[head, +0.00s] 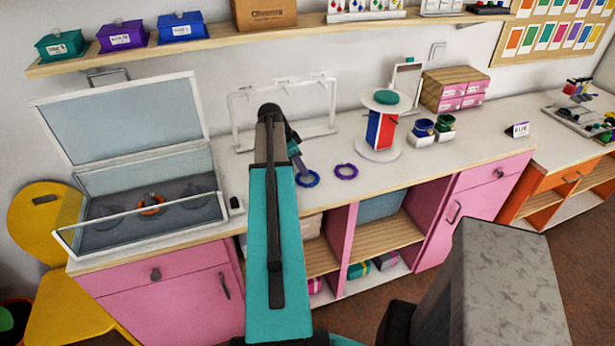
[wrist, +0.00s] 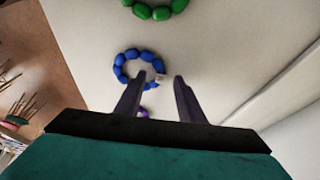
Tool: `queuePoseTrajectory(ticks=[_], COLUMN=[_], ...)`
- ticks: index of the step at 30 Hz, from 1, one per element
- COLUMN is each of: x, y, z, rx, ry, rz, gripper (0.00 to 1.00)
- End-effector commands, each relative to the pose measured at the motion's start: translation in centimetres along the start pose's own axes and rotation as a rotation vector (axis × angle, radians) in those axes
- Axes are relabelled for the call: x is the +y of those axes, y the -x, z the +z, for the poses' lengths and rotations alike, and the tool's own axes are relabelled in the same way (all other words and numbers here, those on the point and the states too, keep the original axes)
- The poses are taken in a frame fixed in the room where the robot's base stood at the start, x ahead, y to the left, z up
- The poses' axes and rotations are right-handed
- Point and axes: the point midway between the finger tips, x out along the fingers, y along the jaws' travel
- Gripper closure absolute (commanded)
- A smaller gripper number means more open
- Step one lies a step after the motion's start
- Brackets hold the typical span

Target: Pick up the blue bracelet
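The blue bracelet (head: 309,185) lies flat on the white countertop, partly hidden by my gripper in the head view. In the wrist view the blue bracelet (wrist: 131,54) is a ring of blue beads with a small pale tag at its lower right. My gripper (wrist: 158,76) is open and empty, its two dark fingers apart. The left fingertip overlaps the ring's lower edge in the picture, and the right fingertip is to the right of the ring. In the head view my gripper (head: 303,172) is just over the bracelet. I cannot tell whether it touches.
A purple bracelet (head: 346,171) lies to the right; a green bracelet (wrist: 153,12) lies beyond the blue one in the wrist view. An open glass display case (head: 140,237) with an orange bracelet (head: 151,204) is left. A white rack (head: 236,120) stands behind; a spool (head: 381,131) is right.

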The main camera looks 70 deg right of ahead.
Motion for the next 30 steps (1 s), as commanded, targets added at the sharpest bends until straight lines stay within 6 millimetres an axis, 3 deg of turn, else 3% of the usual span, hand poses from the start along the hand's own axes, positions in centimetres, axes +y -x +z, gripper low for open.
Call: queuePoseTrajectory(ticks=[21,27,30], x=[0.07,0.08,0.08], y=[-0.75,-0.75,-0.76], z=[-0.07,-0.09,-0.09], rx=[0.0,0.0,0.0], ry=[-0.001,-0.001,-0.001], rz=[0.001,0.001,0.001], gripper=[0.65,0.98,1.0])
